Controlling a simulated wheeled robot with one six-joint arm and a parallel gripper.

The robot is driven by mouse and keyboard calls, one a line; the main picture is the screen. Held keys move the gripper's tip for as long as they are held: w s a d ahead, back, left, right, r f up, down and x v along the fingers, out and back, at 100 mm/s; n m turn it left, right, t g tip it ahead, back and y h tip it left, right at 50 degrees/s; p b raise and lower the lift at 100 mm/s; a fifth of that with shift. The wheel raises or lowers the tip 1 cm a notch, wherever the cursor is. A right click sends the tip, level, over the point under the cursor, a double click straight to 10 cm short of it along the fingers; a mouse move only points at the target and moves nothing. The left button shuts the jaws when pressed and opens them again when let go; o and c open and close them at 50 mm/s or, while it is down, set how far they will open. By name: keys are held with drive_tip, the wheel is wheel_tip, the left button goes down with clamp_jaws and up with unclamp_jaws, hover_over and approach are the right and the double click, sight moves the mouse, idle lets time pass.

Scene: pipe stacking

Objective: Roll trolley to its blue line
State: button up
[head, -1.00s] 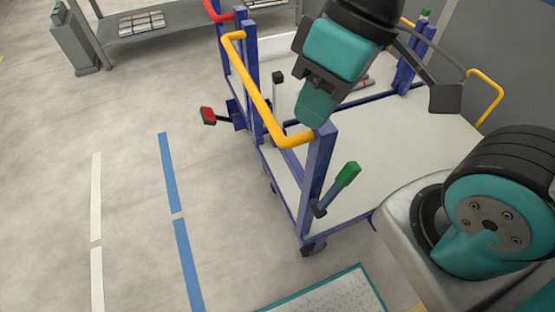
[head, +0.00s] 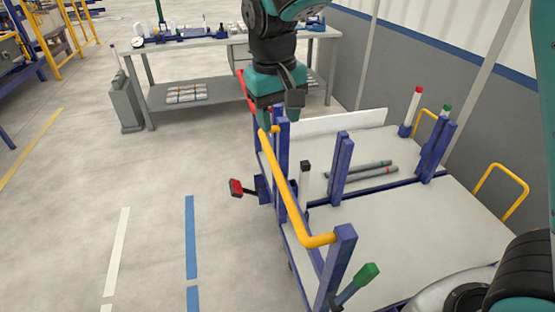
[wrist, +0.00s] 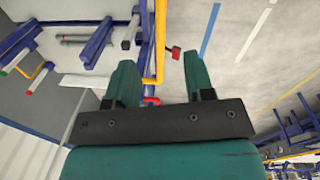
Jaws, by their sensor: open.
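The trolley has a pale deck (head: 400,235), blue posts and a yellow handle (head: 290,195) along its left side. The handle also shows in the wrist view (wrist: 160,40), running between my open fingers; how far below them it is, I cannot tell. The blue line (head: 191,235) lies on the floor left of the trolley, with a gap between them; it also shows in the wrist view (wrist: 209,30). My gripper (head: 277,112) is open and empty, near the far end of the handle. It hides part of the red handle behind.
A red pedal (head: 236,187) sticks out on the trolley's left. Grey pipes (head: 360,170) lie on the deck. A white line (head: 117,245) runs left of the blue one. A workbench (head: 165,75) and a grey canister (head: 125,103) stand behind. The floor to the left is clear.

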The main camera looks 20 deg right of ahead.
drive_tip(key=w+a+m+h+p, duration=0.1)
drive_tip(key=w+a+m, duration=0.1)
drive_tip(key=w, duration=0.3)
drive_tip(key=p, duration=0.3)
approach(276, 169)
drive_tip(key=f, duration=0.3)
drive_tip(key=d+f, duration=0.1)
drive_tip(key=f, duration=0.5)
drive_tip(key=shift+d+f, duration=0.2)
drive_tip(key=shift+d, duration=0.05)
drive_tip(key=shift+c, duration=0.5)
clamp_jaws()
